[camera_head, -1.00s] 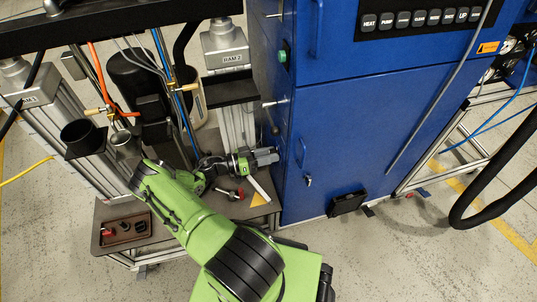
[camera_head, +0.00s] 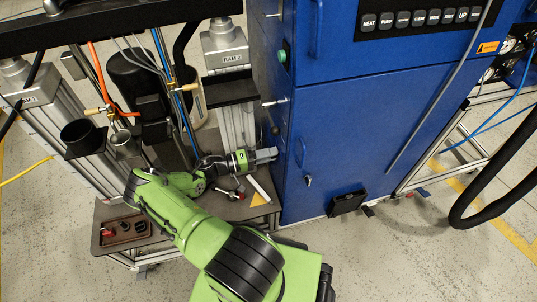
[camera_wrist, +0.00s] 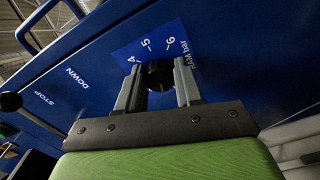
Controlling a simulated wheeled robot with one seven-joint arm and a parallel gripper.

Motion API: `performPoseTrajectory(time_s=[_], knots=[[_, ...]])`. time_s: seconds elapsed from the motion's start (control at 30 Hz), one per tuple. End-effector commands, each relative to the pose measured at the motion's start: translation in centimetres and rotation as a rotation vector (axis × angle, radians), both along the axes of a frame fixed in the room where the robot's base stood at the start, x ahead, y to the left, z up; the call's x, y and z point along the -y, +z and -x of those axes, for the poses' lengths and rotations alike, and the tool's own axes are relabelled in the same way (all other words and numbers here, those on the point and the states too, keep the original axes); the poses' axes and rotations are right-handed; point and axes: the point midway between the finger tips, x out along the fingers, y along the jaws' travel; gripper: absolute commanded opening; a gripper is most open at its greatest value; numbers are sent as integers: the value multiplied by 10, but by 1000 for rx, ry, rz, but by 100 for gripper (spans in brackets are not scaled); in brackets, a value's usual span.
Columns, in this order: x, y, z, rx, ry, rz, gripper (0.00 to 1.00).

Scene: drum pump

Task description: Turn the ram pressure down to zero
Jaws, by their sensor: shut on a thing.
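The ram pressure knob (camera_wrist: 157,76) is a dark round knob on the blue cabinet's side, in the wrist view. Its blue scale label (camera_wrist: 165,46) reads "RAM bar" with the marks 4, 5 and 6 showing. My gripper (camera_wrist: 158,90) has its two grey fingers on either side of the knob, shut on it. The knob's lower part and the rest of the scale are hidden behind the fingers. In the head view my gripper (camera_head: 268,155) reaches the left side of the blue cabinet (camera_head: 360,120), and the knob itself is hidden there.
A lever with a black ball end (camera_wrist: 10,101) stands left of the gripper, beside the DOWN and STOP labels. A ram column (camera_head: 225,45) rises behind the arm. A brown tray (camera_head: 125,231) with small parts lies on the bench at left.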

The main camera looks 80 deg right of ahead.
Motion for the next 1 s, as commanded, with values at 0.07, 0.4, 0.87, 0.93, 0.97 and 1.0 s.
performPoseTrajectory(time_s=[0.07, 0.4, 0.87, 0.93, 0.97, 1.0], knots=[[0, 0, -1, -36, 2, -62, 5], [0, 1, -1, -201, 3, -339, 5], [0, 1, -1, -413, 3, -697, 5], [0, 1, -1, -440, 3, -744, 5], [0, 1, -1, -450, 3, -761, 5], [0, 1, -1, -464, 3, -782, 5]])
